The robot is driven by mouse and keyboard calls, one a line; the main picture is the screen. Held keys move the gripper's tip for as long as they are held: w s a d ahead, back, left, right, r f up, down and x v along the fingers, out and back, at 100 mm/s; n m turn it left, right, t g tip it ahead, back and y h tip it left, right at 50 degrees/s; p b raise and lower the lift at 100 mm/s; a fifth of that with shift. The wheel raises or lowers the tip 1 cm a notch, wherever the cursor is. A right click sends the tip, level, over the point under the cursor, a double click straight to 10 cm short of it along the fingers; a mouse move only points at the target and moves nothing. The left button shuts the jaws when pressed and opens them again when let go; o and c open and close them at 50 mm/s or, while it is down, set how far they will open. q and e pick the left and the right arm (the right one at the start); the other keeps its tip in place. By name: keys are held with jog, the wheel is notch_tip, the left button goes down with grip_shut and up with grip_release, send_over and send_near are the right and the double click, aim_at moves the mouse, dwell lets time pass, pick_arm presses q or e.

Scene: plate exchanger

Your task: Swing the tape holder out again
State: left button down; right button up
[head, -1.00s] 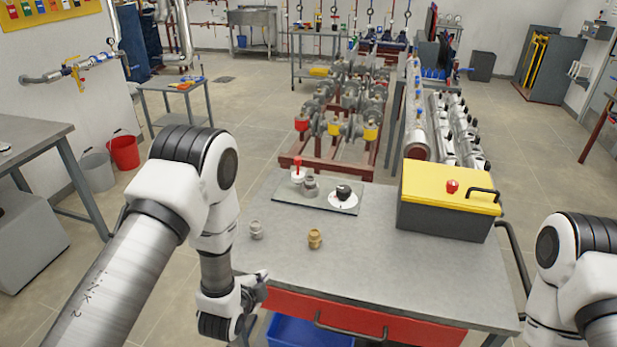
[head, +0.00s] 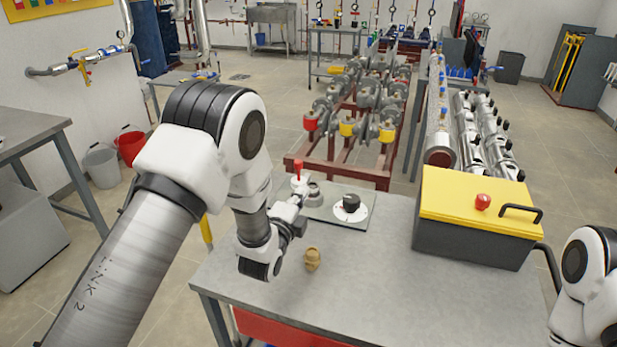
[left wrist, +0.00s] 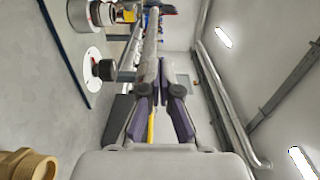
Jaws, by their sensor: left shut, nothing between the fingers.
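A flat plate (head: 362,222) lies on the table. It carries a black knob on a white disc (head: 350,208), a grey fitting (head: 313,194) and a red-topped white piece (head: 299,180). I cannot tell for sure which part is the tape holder. My left gripper (head: 302,198) is at the left part of the plate, partly in front of it; contact cannot be seen. In the left wrist view its fingers (left wrist: 160,75) are shut with nothing between them. The black knob (left wrist: 104,69) and white disc (left wrist: 92,66) show left of them, apart. My right gripper is outside the view.
A brass fitting (head: 312,259) stands on the table (head: 390,290) in front of my left gripper. A yellow-topped grey box (head: 475,220) stands on the right side of the table. The front middle of the table is clear. Pipe racks stand behind.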

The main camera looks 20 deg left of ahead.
pick_arm(q)
jog(key=w+a+f+p, duration=0.1)
jog(key=w+a+p, duration=0.2)
jog(key=w, duration=0.9)
jog(key=shift+f, duration=0.35)
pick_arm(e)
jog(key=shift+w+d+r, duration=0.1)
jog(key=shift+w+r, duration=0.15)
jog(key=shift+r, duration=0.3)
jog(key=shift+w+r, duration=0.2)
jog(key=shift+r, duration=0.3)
pick_arm(q)
jog(key=shift+w, duration=0.1)
jog(key=shift+a, duration=0.15)
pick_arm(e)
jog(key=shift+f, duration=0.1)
